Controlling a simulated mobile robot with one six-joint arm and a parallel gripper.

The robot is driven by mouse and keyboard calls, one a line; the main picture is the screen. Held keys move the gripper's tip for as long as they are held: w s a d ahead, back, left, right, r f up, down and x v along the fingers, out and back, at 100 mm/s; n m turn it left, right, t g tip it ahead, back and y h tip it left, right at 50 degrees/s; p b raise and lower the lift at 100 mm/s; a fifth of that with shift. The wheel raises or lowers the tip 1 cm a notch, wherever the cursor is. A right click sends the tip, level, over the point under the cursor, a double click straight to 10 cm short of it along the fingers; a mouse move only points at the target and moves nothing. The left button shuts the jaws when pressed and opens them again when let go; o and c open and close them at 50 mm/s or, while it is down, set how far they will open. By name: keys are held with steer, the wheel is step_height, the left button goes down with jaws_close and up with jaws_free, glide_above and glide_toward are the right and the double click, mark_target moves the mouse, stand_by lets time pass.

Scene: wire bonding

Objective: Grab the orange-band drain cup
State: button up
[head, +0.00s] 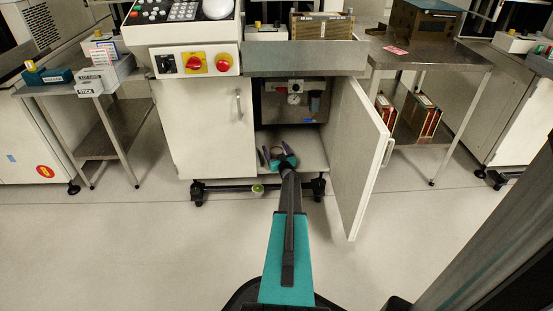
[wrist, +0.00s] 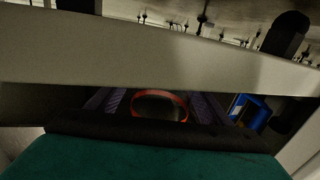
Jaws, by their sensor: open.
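The orange-band drain cup shows in the wrist view as an orange ring (wrist: 160,98) around a dark opening, low inside the cabinet. My gripper (wrist: 160,104) is open, with one grey-purple finger on each side of the ring; I cannot tell whether they touch it. In the head view my gripper (head: 276,156) reaches through the open cabinet door to the cabinet floor. A pale rounded shape sits between its fingers there, but no orange band can be made out. My teal gripper body hides the lower part of the wrist view.
The cabinet door (head: 357,160) stands open to the right of my arm. A gauge panel (head: 294,100) is above in the cabinet. A small green-rimmed round thing (head: 257,188) is at the cabinet's lower front edge. A blue object (wrist: 250,112) lies right of the cup. Floor in front is clear.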

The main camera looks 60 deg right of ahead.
steer(key=shift+w, duration=0.1)
steer(key=shift+c, duration=0.2)
steer(key=c, duration=1.1)
steer(key=shift+r, duration=0.1)
steer(key=shift+r+p, duration=0.55)
steer(key=shift+r, duration=0.15)
steer(key=shift+s+a+r+p, duration=0.1)
steer(key=shift+s+r+p, duration=0.05)
steer(key=shift+r+p, duration=0.45)
steer(key=shift+s+a+r+p, duration=0.15)
steer(key=shift+r+p, duration=0.2)
steer(key=shift+r, duration=0.3)
steer(key=shift+s+a+r+p, duration=0.15)
steer(key=shift+s+a+p, duration=0.75)
steer(key=shift+s, duration=1.4)
steer(key=shift+s+a+r+p, duration=0.15)
steer(key=shift+s+a+p, duration=0.8)
steer(key=shift+s, duration=1.4)
steer(key=shift+s+a+r+p, duration=0.15)
steer(key=shift+s+a+p, duration=0.3)
steer(key=shift+s+a, duration=1.35)
steer(key=shift+s+d, duration=0.5)
steer(key=shift+d, duration=0.05)
